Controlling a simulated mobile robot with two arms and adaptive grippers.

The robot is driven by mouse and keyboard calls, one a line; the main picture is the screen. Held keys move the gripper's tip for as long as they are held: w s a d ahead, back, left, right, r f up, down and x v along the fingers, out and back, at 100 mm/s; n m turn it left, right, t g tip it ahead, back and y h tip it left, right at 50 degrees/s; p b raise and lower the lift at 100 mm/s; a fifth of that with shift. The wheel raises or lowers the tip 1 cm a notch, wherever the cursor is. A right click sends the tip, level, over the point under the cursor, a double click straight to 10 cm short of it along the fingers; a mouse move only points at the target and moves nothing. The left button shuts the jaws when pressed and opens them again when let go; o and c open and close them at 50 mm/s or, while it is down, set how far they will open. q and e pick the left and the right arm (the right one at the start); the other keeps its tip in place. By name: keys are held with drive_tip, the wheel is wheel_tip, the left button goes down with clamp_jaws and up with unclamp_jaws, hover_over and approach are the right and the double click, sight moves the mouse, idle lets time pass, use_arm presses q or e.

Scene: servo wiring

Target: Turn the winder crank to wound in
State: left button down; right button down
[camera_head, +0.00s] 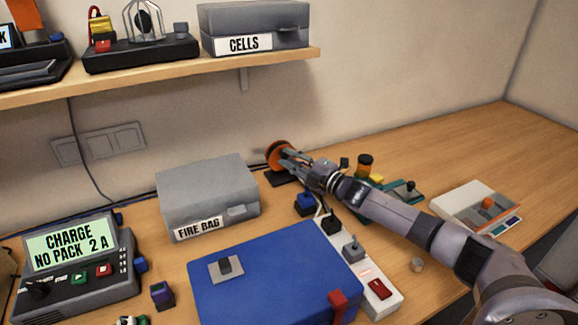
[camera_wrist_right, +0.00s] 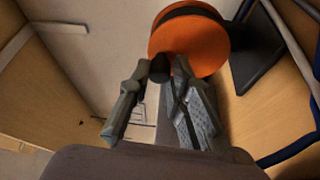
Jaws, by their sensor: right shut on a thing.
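The winder is an orange round drum on a dark base (camera_head: 286,179), near the wall at the back of the bench. Its orange drum (camera_head: 279,153) also fills the upper part of the right wrist view (camera_wrist_right: 203,45). My right gripper (camera_head: 291,156) reaches in from the right to the face of the drum. In the wrist view my right gripper (camera_wrist_right: 161,75) has its fingertips closed around a small dark crank knob (camera_wrist_right: 160,67) at the drum's edge. The rest of the crank is hidden. My left gripper is not in view.
A grey FIRE BAG box (camera_head: 207,192) stands left of the winder. A blue case (camera_head: 270,280) and a white switch strip (camera_head: 352,255) are in front. A small amber-topped item (camera_head: 365,163) stands close behind my right arm.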

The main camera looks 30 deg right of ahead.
drive_tip(key=shift+d+m+t+b, duration=0.35)
drive_tip(key=shift+m+t+b, duration=0.25)
drive_tip(key=shift+m, duration=0.6)
drive_tip(key=c, duration=1.5)
unclamp_jaws()
drive_tip(key=shift+f, duration=0.1)
drive_tip(key=shift+o, duration=0.2)
